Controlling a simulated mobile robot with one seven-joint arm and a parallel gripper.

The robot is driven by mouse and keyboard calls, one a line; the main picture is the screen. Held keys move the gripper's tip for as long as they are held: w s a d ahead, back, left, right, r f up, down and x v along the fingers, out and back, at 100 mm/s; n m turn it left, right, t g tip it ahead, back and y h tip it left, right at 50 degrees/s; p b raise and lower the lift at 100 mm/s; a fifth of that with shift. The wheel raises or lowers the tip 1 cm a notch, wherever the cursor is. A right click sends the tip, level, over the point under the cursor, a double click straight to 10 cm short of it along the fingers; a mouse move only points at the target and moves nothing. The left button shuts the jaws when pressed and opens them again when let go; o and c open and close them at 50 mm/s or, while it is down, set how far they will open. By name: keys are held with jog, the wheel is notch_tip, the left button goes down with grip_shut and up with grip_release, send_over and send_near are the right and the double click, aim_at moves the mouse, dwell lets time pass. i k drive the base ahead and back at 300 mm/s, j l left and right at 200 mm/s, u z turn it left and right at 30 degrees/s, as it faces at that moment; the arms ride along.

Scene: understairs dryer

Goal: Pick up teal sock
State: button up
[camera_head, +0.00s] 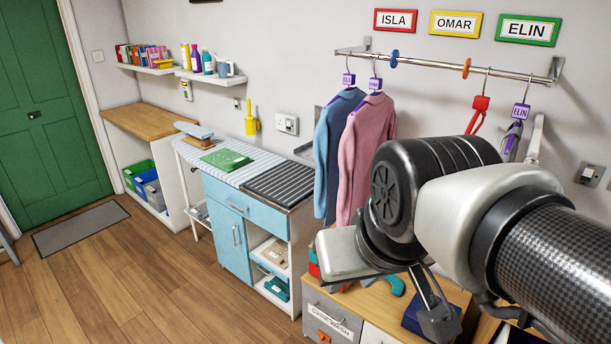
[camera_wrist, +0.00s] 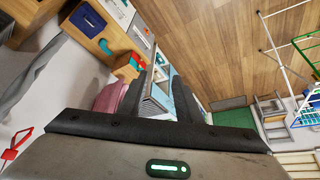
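A small curved teal item (camera_head: 394,285), which looks like the teal sock, lies on the wooden top of the low drawer unit (camera_head: 372,302). It also shows as a small teal shape in the wrist view (camera_wrist: 105,47). My gripper (camera_head: 436,303) hangs to the right of it in the head view, and no contact shows. In the wrist view, two dark fingers (camera_wrist: 157,97) stand apart with nothing seen between them, so the gripper is open. My arm covers part of the unit's right side.
A navy box (camera_head: 420,318) sits on the unit near my gripper. Blue and pink sweaters (camera_head: 366,145) hang from the rail (camera_head: 450,67) behind my arm. A blue cabinet (camera_head: 233,233) stands to the left, with folded teal cloth (camera_head: 276,288) on its lower shelf.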

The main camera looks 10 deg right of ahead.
aim_at(398, 285)
jog(key=i+j+z, duration=0.15)
jog(key=z, duration=0.35)
jog(key=i+j+z, duration=0.15)
jog(key=z, duration=0.35)
jog(key=i+j+z, duration=0.1)
jog(key=j+z, duration=0.2)
jog(key=z, duration=0.2)
jog(key=i+j+z, duration=0.15)
jog(key=i+z, duration=0.2)
jog(key=i+j+z, duration=0.3)
jog(key=k+l, duration=0.05)
